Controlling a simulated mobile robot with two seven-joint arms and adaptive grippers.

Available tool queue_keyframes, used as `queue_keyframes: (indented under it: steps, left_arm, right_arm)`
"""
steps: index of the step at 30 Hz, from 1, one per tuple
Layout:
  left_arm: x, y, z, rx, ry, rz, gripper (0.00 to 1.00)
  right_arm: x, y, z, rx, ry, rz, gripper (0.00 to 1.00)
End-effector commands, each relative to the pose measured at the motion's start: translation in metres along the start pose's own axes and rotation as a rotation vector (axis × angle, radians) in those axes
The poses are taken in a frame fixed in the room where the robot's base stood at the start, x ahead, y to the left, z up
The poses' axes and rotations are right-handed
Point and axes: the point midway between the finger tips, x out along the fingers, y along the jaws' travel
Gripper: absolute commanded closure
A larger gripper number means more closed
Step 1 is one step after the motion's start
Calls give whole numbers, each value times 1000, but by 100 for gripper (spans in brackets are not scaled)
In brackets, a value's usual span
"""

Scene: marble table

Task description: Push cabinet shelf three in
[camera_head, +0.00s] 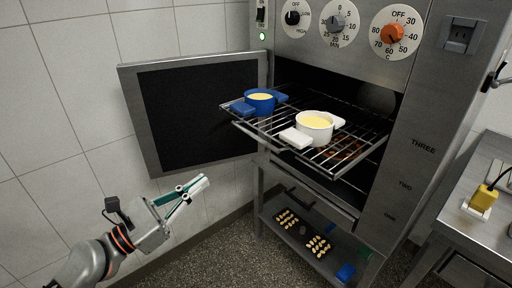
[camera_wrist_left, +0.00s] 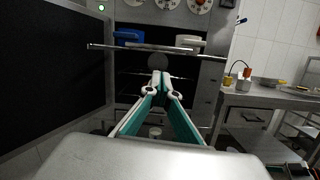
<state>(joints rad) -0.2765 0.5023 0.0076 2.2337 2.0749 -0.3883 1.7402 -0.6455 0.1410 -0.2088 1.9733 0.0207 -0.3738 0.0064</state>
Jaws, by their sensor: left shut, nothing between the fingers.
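The steel cabinet (camera_head: 400,165) has its dark-paneled door (camera_head: 200,112) open to the left. A wire shelf (camera_head: 340,165), roughly level with the "THREE" label, is pulled out past the cabinet front. A blue pot (camera_head: 260,103) and a white pot (camera_head: 314,128), both with yellow contents, stand on it. In the left wrist view the shelf's front bar (camera_wrist_left: 145,48) crosses above my fingertips. My left gripper (camera_head: 204,183) is shut and empty, lower than the shelf and to its left, apart from it. My right gripper is not in view.
Below, a low shelf (camera_head: 270,207) holds dark trays with several pale pieces. Control dials (camera_head: 393,33) are above the opening. A steel table (camera_head: 470,205) with a yellow plug (camera_head: 484,197) stands at right. Speckled floor (camera_head: 215,265) is clear in front.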

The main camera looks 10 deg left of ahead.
Motion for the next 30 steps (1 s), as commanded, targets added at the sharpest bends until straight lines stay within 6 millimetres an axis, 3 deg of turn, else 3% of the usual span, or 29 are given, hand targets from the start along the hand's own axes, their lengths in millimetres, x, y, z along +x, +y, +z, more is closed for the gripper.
queue_keyframes:
  steps: [8, 24, 30]
  left_arm:
    - [13, 3, 19, -112, -40, -11, 100]
    - [112, 2, 23, -110, -38, -9, 100]
    - [135, 2, 21, -110, -36, -9, 100]
  right_arm:
    - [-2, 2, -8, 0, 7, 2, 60]
    - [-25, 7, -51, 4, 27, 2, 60]
    - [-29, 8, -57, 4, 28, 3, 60]
